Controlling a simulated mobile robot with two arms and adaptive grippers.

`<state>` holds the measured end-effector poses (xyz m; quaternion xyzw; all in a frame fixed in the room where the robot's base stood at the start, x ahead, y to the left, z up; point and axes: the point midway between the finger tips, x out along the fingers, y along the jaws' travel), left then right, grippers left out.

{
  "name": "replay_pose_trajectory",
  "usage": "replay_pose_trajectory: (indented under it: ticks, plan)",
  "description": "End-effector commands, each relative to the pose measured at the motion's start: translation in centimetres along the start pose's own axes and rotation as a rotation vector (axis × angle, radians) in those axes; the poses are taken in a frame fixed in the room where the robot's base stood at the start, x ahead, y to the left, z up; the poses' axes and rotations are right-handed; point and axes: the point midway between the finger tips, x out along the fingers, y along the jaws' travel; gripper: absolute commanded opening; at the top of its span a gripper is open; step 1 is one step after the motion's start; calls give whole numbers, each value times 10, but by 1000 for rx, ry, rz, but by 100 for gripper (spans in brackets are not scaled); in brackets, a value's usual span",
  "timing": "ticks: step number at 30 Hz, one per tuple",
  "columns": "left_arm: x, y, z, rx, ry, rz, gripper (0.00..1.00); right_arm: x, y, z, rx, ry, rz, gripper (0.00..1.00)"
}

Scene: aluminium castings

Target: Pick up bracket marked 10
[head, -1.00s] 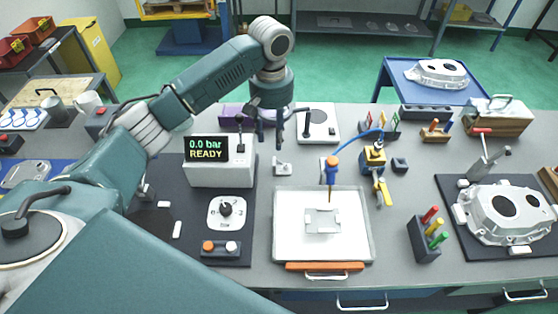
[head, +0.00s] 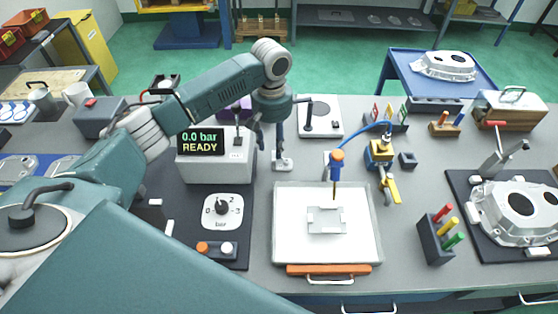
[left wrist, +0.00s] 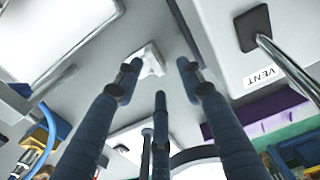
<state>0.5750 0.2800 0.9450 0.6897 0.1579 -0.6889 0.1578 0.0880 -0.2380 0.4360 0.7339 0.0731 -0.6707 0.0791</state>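A small pale metal bracket (head: 283,164) lies on the grey bench, behind the white tray. It also shows in the left wrist view (left wrist: 152,62), beyond the fingertips and nearest the left one. Its mark cannot be read. My left gripper (head: 269,146) points down just above it, open and empty; the left wrist view shows its spread fingers (left wrist: 160,76). One finger partly covers the bracket in the head view. Another flat bracket (head: 326,220) lies in the white tray (head: 290,250), its mark also unreadable. My right gripper is not in view.
The pressure box (head: 215,168) reading "0.0 bar READY" stands close left of my gripper. A blue-orange nozzle (head: 337,160) stands to the right, over the tray. A white plate with a black post (head: 320,112) is behind. A large casting (head: 515,210) sits at right.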

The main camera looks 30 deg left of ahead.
Motion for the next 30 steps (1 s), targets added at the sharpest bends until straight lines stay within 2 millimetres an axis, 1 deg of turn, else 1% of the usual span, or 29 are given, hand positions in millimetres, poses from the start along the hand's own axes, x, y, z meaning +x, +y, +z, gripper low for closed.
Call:
replay_pose_trajectory:
  ticks: [4, 7, 10, 13, 19, 20, 21, 23, 24, 25, 26, 30]
  plan:
    - [15, 4, 3, 1, -2, -2, 39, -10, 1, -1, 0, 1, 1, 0]
    - [30, 7, 5, 0, -2, -3, 39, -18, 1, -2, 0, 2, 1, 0]
    - [44, 7, 4, 0, -1, -1, 39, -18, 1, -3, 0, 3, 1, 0]
    - [51, 7, 4, 1, 0, -1, 39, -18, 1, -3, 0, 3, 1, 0]
    - [52, 7, 3, 1, 1, 0, 39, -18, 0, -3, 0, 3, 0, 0]
    - [52, 7, 3, 1, 1, 0, 37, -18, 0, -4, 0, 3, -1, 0]
    - [52, 7, 3, 1, 1, 0, 29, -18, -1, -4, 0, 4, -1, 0]
    - [52, 7, 3, 1, 1, 0, 17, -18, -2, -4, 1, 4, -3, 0]
    - [52, 7, 3, 1, 1, 0, 9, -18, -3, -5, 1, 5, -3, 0]
    - [52, 7, 3, 1, 1, 0, 3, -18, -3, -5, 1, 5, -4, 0]
    - [52, 7, 3, 1, 1, 0, 0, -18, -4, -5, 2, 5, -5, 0]
    - [52, 7, 3, 1, 1, 0, 0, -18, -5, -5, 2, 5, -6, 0]
